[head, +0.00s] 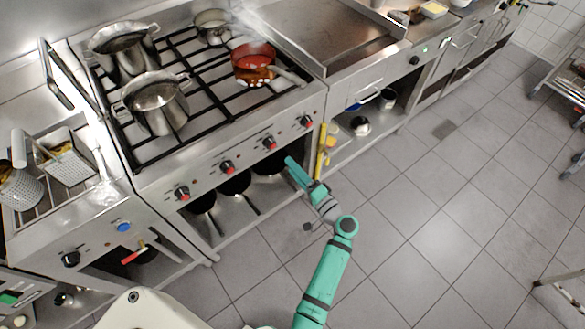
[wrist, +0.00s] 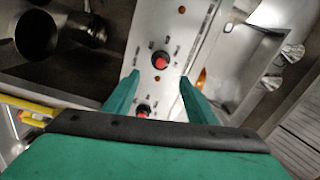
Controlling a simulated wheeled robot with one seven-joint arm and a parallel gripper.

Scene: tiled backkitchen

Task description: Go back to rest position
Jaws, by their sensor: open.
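My teal arm reaches up from the lower middle of the head view. My gripper (head: 290,162) is in front of the stove's control panel, near its right-hand knobs. In the wrist view my gripper (wrist: 158,88) has its two teal fingers apart, with nothing between them but the metal panel behind. A red-marked knob (wrist: 160,60) shows beyond the fingertips, and another knob (wrist: 143,111) shows closer to the gripper body. I cannot tell whether a finger touches the panel.
The stove (head: 220,140) carries several pots and a red pan (head: 253,62) with food. Pans (head: 235,184) lie on the shelf under it. A yellow object (head: 321,150) stands upright right of the gripper.

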